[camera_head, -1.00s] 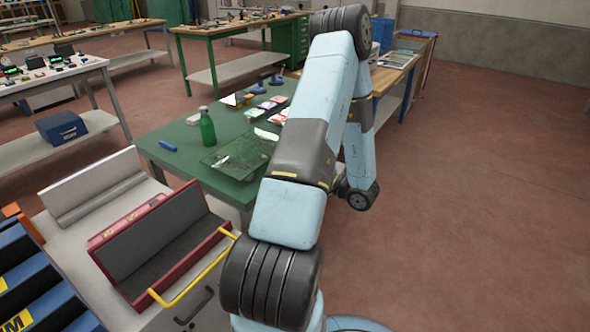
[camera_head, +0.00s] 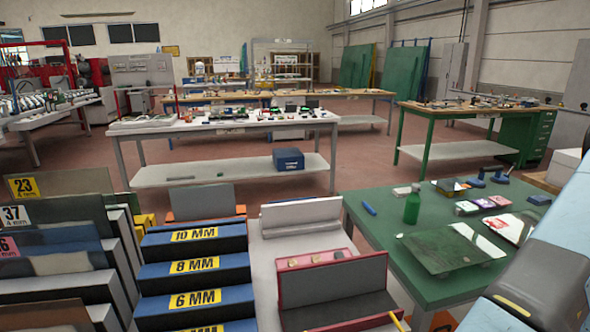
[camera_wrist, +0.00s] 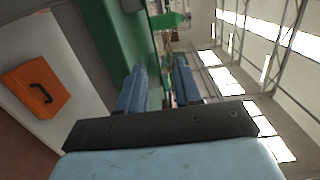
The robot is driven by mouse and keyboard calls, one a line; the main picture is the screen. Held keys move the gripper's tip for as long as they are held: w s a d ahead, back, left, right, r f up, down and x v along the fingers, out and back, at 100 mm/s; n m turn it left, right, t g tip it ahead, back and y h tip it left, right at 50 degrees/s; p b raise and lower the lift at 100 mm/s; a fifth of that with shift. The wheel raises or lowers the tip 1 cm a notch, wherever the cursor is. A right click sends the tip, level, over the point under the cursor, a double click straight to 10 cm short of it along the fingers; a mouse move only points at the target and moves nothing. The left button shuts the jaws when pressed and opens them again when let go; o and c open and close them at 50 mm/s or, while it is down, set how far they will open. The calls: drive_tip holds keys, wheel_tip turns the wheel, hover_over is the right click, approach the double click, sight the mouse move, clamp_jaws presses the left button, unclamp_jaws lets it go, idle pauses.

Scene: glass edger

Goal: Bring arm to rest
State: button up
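My gripper (camera_wrist: 158,92) shows in the wrist view as two blue fingers with a clear gap between them, open and with nothing visible in it. It is not in the head view, where only light blue and dark links of my arm show at the lower right edge, in front of the green table (camera_head: 374,240).
The green table holds a green bottle (camera_head: 412,205), a glass sheet (camera_head: 452,248) and small packets. A red tray (camera_head: 332,284) and blue stepped racks (camera_head: 195,271) stand close in front. An orange case (camera_wrist: 36,86) shows in the wrist view.

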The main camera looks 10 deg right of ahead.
drive_tip(key=w+a+r+n+g+y, duration=0.35)
drive_tip(key=a+r, duration=0.25)
drive_tip(key=a, duration=0.2)
drive_tip(key=w+a+r+n+g+y, duration=0.3)
drive_tip(key=a+r+g, duration=0.15)
drive_tip(key=a, duration=0.35)
drive_tip(key=w+a+r+n+g+y, duration=0.35)
drive_tip(key=a+r, duration=0.25)
drive_tip(key=a, duration=0.2)
drive_tip(key=s+a+r+n+h, duration=0.6)
drive_tip(key=s+a+r+h, duration=0.6)
drive_tip(key=a+r, duration=0.3)
drive_tip(key=shift+a+n, duration=0.3)
drive_tip(key=shift+a, duration=0.55)
drive_tip(key=shift+g, duration=0.25)
